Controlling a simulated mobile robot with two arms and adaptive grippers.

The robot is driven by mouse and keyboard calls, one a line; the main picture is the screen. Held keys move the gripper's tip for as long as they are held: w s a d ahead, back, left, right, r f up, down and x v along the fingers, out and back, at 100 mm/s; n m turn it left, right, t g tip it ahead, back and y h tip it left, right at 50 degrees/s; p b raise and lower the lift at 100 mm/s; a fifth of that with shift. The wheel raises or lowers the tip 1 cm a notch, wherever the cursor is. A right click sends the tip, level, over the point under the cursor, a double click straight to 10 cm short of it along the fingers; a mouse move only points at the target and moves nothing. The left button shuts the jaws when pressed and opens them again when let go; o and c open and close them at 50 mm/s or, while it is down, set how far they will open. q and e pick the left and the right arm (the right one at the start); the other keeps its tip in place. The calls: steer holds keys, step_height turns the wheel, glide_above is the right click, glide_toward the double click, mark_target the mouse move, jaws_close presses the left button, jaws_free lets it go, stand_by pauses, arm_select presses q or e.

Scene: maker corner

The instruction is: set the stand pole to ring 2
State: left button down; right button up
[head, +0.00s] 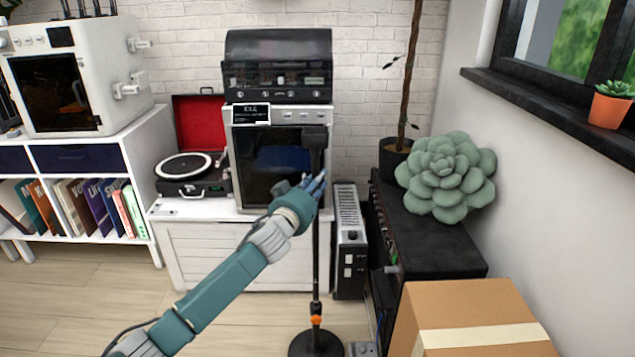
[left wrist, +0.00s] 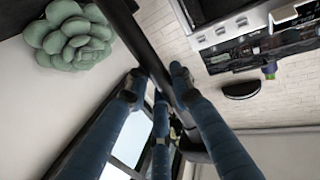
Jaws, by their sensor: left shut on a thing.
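The black stand pole (head: 316,260) rises upright from a round black base (head: 316,345) on the floor. An orange collar (head: 316,320) sits low on it, and a dark head piece (head: 314,145) is at its top. My left gripper (head: 316,184) is shut on the upper part of the pole, just below the head piece. In the left wrist view the pole (left wrist: 155,45) runs slanted between my blue fingers (left wrist: 158,82). Numbered rings cannot be made out on the pole. My right gripper is not in view.
A white cabinet (head: 205,230) with a printer-like machine (head: 280,120) and a record player (head: 190,170) stands behind. A black shelf (head: 440,245) with a succulent and a cardboard box (head: 470,315) bound the right. Floor is clear at left.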

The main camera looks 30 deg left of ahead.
arm_select(q)
steer(key=shift+a+r, duration=0.1)
steer(key=shift+r, duration=0.4)
steer(key=c, duration=1.5)
jaws_free()
steer(key=shift+o, duration=0.2)
steer(key=shift+f, duration=0.15)
steer(key=shift+f, duration=0.1)
steer(key=s+d, duration=0.2)
steer(key=s, duration=1)
